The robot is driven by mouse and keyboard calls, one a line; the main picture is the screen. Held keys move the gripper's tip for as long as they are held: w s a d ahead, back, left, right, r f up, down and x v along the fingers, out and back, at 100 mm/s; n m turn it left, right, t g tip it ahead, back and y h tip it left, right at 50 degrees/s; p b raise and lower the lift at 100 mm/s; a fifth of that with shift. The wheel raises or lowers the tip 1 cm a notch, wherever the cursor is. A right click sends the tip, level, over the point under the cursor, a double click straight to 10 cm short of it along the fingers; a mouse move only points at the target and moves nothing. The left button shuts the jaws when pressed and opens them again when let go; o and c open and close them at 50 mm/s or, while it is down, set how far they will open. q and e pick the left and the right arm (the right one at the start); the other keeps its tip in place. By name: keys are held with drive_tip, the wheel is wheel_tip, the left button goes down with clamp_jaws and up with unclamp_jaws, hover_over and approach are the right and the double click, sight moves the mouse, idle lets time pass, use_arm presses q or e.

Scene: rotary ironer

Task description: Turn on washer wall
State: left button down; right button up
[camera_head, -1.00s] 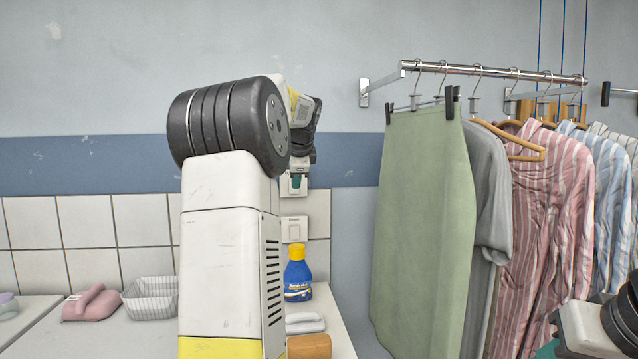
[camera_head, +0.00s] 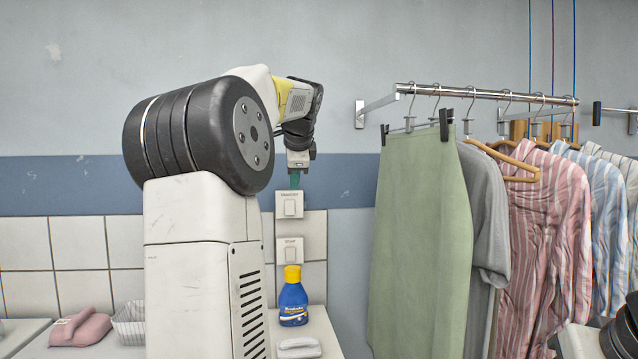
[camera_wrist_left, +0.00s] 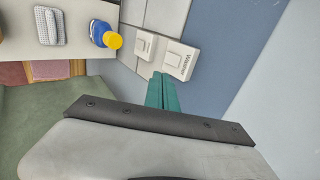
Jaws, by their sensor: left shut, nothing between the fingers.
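Two white wall switches sit one above the other on the tiled wall. The upper switch (camera_head: 289,205) carries a label that reads like "Washer" in the left wrist view (camera_wrist_left: 180,60). The lower switch (camera_head: 290,250) has a label too small to read; it also shows in the left wrist view (camera_wrist_left: 144,44). My left gripper (camera_head: 295,181) points at the wall just above the upper switch's rocker, with its teal fingers together and empty. In the left wrist view the fingertips (camera_wrist_left: 162,78) are beside the Washer plate; contact cannot be told. My right gripper is out of view.
A blue bottle with a yellow cap (camera_head: 293,296) stands on the counter below the switches. A pink iron-shaped object (camera_head: 80,328) and a wire basket (camera_head: 130,322) are at left. Clothes, including a green skirt (camera_head: 420,240), hang from a rail (camera_head: 480,93) at right.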

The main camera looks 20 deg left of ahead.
use_arm(q)
drive_tip(key=shift+s+f, duration=0.2)
drive_tip(key=shift+f, duration=0.4)
drive_tip(key=shift+f, duration=0.1)
approach(290, 214)
wheel_tip(290, 214, down, 4)
drive_tip(key=shift+w+a+f, duration=0.1)
drive_tip(key=shift+w+a, duration=0.25)
drive_tip(key=shift+w, duration=0.25)
drive_tip(key=shift+w+a+f, duration=0.1)
drive_tip(key=shift+w+a, duration=0.3)
drive_tip(key=shift+w, duration=0.2)
drive_tip(key=shift+w+a, duration=0.3)
drive_tip(key=shift+w, duration=0.25)
